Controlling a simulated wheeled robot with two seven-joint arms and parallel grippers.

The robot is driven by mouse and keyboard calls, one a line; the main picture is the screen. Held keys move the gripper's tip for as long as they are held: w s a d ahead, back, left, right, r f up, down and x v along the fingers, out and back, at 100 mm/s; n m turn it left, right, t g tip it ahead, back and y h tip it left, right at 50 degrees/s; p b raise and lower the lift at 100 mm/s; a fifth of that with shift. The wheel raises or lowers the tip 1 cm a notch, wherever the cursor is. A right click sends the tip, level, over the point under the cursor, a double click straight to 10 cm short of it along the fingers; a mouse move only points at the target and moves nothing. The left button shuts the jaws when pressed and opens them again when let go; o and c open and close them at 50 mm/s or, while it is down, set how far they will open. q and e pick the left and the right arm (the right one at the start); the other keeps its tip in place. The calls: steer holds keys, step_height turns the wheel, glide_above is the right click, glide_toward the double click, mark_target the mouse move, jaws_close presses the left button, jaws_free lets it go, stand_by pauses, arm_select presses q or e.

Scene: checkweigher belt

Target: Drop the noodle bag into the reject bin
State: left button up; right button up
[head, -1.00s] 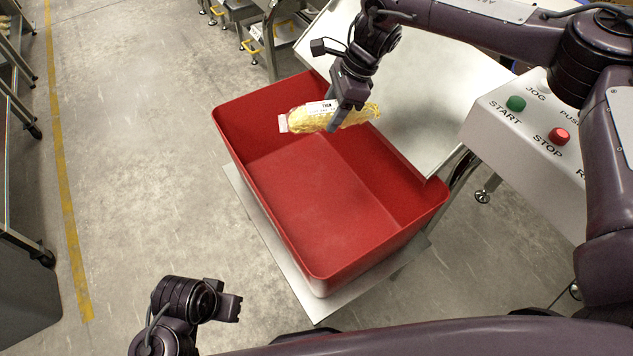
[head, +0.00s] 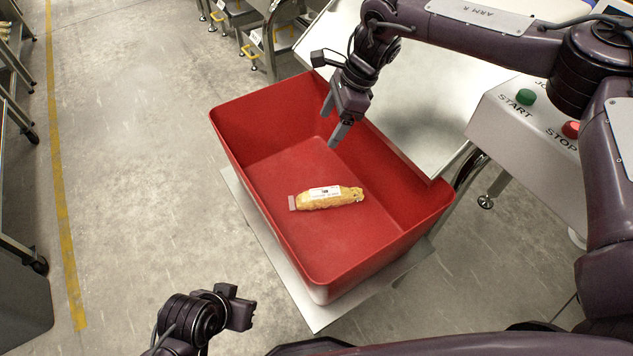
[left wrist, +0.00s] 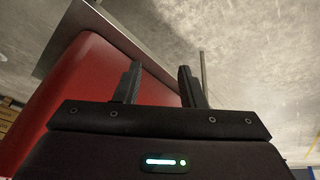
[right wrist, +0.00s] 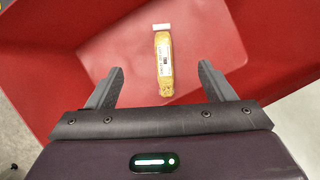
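The noodle bag (head: 330,198), yellow with a white label, lies on the floor of the red reject bin (head: 290,245). It also shows in the right wrist view (right wrist: 164,62), beyond the fingers and apart from them. My right gripper (head: 335,130) is over the bin's far part, above the bag's level; its fingers are spread and empty in the right wrist view (right wrist: 160,88). My left gripper (head: 245,308) is outside the bin at the lower left. In the left wrist view its fingers (left wrist: 157,84) stand apart with nothing between them, and the bin's red wall (left wrist: 90,75) is behind.
A pale metal chute or table (head: 425,100) adjoins the bin's far right side. A control box (head: 530,120) with green START and red STOP buttons stands at the right. The bin rests on a light base plate (head: 313,315). Concrete floor (head: 140,150) at left is clear.

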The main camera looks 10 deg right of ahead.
steer(key=shift+f, duration=0.1)
arm_select(q)
steer(key=shift+s+a+r+g+y+p, duration=0.15)
steer(key=shift+a+g+y+p, duration=0.1)
steer(key=shift+a+p, duration=0.2)
steer(key=shift+s+a+r+g+y+p, duration=0.15)
steer(key=shift+a+g+p, duration=0.15)
steer(key=shift+a, duration=0.25)
arm_select(e)
steer(key=v, duration=0.8)
arm_select(q)
steer(key=shift+w+f, duration=0.1)
